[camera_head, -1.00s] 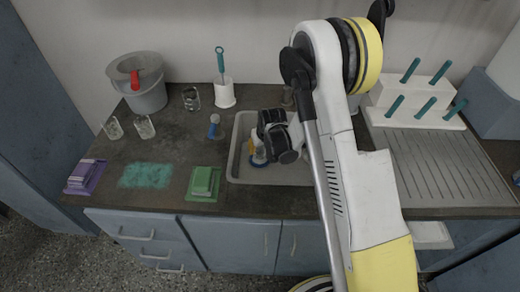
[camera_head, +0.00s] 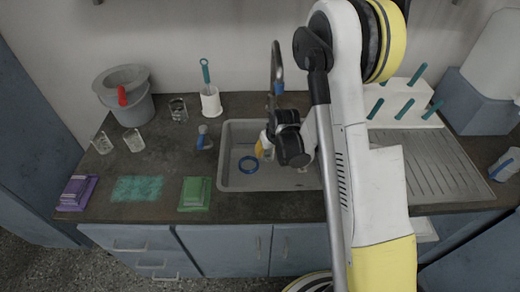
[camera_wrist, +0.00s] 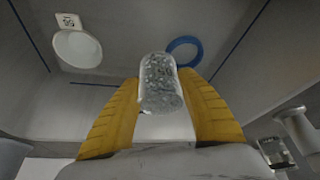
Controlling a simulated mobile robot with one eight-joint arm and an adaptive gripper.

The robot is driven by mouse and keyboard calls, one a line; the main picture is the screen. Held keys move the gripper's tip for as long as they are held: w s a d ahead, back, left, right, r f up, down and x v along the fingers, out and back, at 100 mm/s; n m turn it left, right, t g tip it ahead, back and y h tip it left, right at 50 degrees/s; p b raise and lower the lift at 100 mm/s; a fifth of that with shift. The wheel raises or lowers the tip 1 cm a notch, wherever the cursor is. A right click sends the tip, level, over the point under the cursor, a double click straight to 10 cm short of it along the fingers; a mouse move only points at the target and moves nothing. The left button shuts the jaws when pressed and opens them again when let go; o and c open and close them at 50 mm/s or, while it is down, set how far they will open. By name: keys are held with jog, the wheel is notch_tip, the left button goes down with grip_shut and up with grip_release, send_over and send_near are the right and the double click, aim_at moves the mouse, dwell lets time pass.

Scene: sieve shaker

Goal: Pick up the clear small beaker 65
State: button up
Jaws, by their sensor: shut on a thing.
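The clear small beaker (camera_wrist: 161,85) is between the two yellow fingers of my gripper (camera_wrist: 160,115) in the wrist view. The fingers are shut on its sides. The beaker is transparent with a speckled look, and its far end points towards the top of that view. In the head view my gripper (camera_head: 264,150) is over the left part of the sink (camera_head: 226,165). The beaker is mostly hidden there by the dark wrist and fingers.
A tap (camera_head: 276,62) stands behind the sink. Glass beakers (camera_head: 134,140) and a grey bucket (camera_head: 134,112) stand left. A drying rack (camera_head: 400,112) stands right.

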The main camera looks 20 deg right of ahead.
jog(key=shift+s+d+r+p, duration=0.3)
jog(key=shift+s+d+r, duration=0.35)
jog(key=shift+d, duration=0.1)
jog(key=shift+s+d+r+p, duration=0.3)
jog(key=shift+s+d+r, duration=0.2)
jog(key=shift+s+d, duration=0.15)
jog(key=shift+d, duration=0.15)
